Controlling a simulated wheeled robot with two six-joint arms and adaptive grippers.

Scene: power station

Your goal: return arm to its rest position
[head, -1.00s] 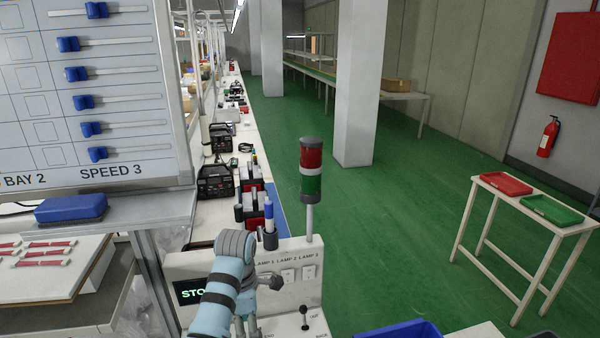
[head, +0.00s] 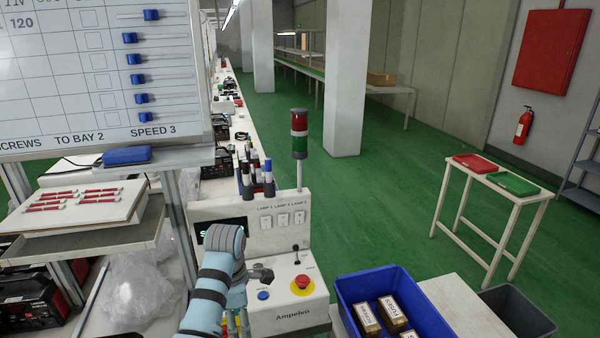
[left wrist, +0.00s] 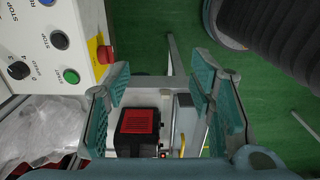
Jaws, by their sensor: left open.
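My left arm comes in from the bottom of the head view and reaches toward the control box (head: 290,320), its wrist in front of the box's left part. My left gripper (left wrist: 165,105) shows in the left wrist view with its two teal-padded fingers spread wide and nothing between them. Past the fingers, lower down, is a black device with a red top (left wrist: 138,121). The box's red stop button (left wrist: 105,54) and green button (left wrist: 70,76) are left of the fingers. My right gripper is in neither view.
A blue bin (head: 347,284) with several small boxes stands right of the control box. A signal tower (head: 299,145) rises behind it. A whiteboard (head: 80,90) and shelf (head: 150,165) are at left. A table with red and green trays (head: 455,170) stands on open green floor.

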